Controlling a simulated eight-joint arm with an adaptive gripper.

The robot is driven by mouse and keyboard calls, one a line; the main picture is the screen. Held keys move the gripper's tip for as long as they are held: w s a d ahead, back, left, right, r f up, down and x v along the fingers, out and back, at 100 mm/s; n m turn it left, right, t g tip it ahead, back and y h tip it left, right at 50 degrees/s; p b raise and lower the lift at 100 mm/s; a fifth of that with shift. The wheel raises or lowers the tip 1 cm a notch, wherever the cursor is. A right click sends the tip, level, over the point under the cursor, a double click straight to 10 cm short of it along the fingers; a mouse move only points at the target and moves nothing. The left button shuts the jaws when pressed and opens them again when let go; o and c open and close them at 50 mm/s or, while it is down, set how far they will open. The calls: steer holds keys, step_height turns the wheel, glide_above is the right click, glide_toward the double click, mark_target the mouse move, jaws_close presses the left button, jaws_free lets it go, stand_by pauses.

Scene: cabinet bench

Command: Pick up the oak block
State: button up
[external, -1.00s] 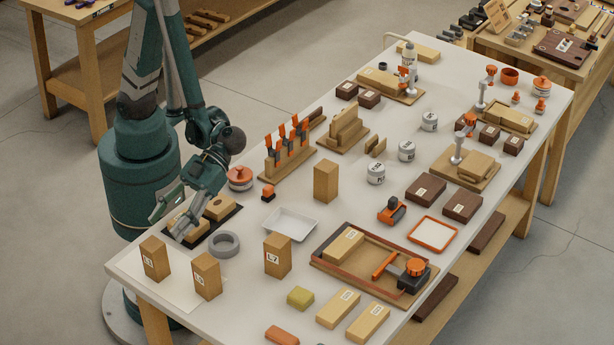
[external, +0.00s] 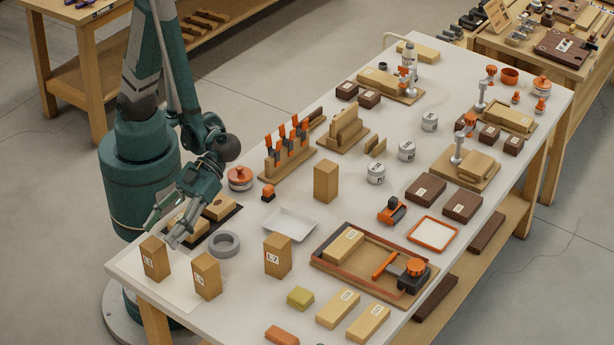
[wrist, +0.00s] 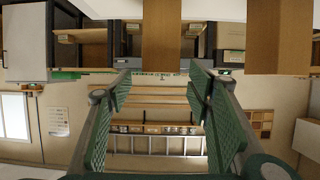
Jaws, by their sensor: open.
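Several light wood blocks stand upright on the white bench. One block (external: 155,258) with a small label is at the near left corner, with another labelled block (external: 206,276) to its right. A block marked L7 (external: 277,256) and a plain one (external: 326,181) stand farther along. I cannot tell which is the oak block. My gripper (external: 163,229) is low, just behind the near left block, open and apparently empty. In the wrist view my open fingers (wrist: 158,88) have nothing between them. Two wooden blocks (wrist: 282,38) show at the top edge there, one only partly.
A dark tray (external: 230,215) with light wood pieces lies beside my gripper. A grey ring (external: 223,244) and a shallow white tray (external: 290,224) are to the right. A wood-framed tray (external: 320,263) holds a block and an orange-handled tool.

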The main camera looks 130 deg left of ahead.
mark_target(152, 244)
steer(key=shift+b+x, duration=0.75)
steer(key=shift+x, duration=1.8)
steer(key=c, duration=1.4)
steer(key=shift+r, duration=0.1)
steer(key=shift+r+p, duration=1.75)
steer(key=shift+r, duration=3.1)
